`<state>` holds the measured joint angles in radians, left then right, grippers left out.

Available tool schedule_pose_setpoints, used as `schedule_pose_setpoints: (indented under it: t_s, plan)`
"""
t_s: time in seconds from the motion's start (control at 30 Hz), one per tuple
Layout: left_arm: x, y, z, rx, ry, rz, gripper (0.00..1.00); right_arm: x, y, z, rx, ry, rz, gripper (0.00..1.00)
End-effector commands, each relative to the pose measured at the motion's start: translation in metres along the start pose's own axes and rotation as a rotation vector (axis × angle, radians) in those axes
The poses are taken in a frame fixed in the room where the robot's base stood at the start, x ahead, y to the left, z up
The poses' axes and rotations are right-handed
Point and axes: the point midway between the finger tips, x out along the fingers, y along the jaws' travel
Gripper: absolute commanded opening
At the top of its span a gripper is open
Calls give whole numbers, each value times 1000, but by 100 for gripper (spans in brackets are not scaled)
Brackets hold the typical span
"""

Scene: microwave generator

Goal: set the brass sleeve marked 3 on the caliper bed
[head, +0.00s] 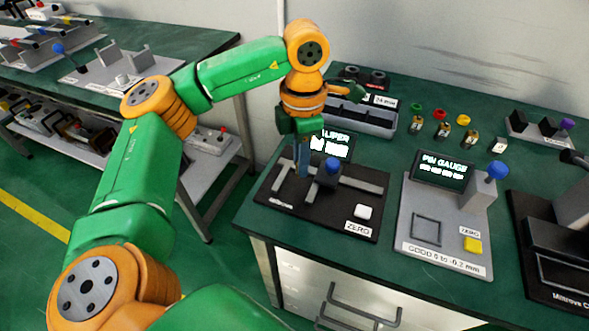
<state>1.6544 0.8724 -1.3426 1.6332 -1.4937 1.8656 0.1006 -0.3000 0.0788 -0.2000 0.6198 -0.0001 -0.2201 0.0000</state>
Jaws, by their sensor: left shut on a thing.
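The caliper bed (277,205) is a black base with grey bars, a blue ball knob (333,165), a white ZERO button and a lit display behind. My left gripper (303,172) points down over the bed's back left part, just left of the knob. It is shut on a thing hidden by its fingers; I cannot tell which. Brass sleeves stand right of the grey tray, among them a left one (417,126), a middle one (444,131) and a right one (471,138). Their marks are too small to read. My right gripper is not in view.
The pin gauge (408,245), with its own blue knob and yellow button, stands close right of the caliper. A grey tray (375,125) lies behind the caliper. A black machine (555,250) fills the right edge. Some green bench top between the stations is bare.

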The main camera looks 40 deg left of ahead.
Motion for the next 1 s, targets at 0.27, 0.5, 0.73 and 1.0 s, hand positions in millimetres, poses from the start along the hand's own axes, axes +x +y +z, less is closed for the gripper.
schedule_pose_setpoints:
  t_s: [0.27, 0.5, 0.73, 1.0]
  plan:
    - [44, 13, -10, 0, 1, -1, 0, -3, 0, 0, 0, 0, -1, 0]
    - [49, 13, -9, 1, -3, 1, 0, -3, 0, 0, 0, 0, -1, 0]
    - [52, 12, -9, 1, -2, 1, 40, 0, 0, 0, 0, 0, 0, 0]
    - [52, 12, -9, 1, -2, 1, 53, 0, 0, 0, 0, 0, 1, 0]
